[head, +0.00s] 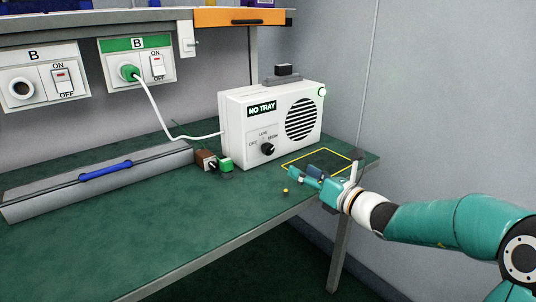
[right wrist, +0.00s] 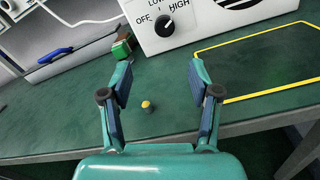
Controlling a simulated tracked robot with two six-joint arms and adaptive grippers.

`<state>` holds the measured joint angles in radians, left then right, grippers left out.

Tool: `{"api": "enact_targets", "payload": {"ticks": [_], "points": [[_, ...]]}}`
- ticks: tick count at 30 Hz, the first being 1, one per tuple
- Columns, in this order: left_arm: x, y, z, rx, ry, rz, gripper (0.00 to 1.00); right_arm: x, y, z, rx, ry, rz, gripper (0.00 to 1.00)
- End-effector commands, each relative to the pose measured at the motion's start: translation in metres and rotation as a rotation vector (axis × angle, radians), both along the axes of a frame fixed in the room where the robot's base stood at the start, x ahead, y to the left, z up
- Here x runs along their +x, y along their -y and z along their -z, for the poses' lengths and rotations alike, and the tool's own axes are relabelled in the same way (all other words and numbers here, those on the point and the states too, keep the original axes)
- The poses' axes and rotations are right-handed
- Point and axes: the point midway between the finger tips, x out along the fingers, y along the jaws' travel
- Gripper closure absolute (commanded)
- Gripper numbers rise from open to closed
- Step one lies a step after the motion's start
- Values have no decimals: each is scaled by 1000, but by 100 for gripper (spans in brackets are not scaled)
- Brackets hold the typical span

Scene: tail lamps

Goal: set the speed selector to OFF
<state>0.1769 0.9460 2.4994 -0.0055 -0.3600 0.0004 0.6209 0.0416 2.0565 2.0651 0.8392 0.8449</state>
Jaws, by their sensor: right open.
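The speed selector is a round black knob (head: 267,149) on the front of a white box (head: 232,128) with a "NO TRAY" sign. The knob also shows at the top of the right wrist view (right wrist: 165,25), with OFF at its left, LOW above and HIGH at its right. Its pale mark seems to point up and right, toward HIGH. My right gripper (head: 298,175) is open and empty in front of the box, to the right of the knob and apart from it. In the right wrist view its fingers (right wrist: 161,76) are spread, with the knob beyond them. My left gripper is out of view.
A yellow outlined area (head: 318,150) lies right of the box. A small yellow-topped piece (head: 286,191) stands near my right gripper. Brown and green blocks (head: 225,165) sit left of the knob. A grey case (head: 95,183) and a white cable (head: 157,115) lie further left.

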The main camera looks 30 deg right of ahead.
Motion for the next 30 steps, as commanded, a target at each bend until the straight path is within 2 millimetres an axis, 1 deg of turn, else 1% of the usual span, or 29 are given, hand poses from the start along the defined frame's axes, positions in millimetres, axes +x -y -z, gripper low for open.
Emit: {"api": "enact_targets", "payload": {"ticks": [5,12,18,21,24,30], "points": [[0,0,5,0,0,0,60,27,3,2,-1,0,12,38],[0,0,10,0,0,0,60,78,2,2,-2,0,17,38],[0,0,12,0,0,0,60,115,-1,2,0,-1,20,38],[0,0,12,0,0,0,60,128,-1,1,-1,-1,20,38],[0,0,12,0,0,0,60,136,-1,1,-1,-3,21,38],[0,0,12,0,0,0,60,141,-1,1,-1,-3,22,38]]}}
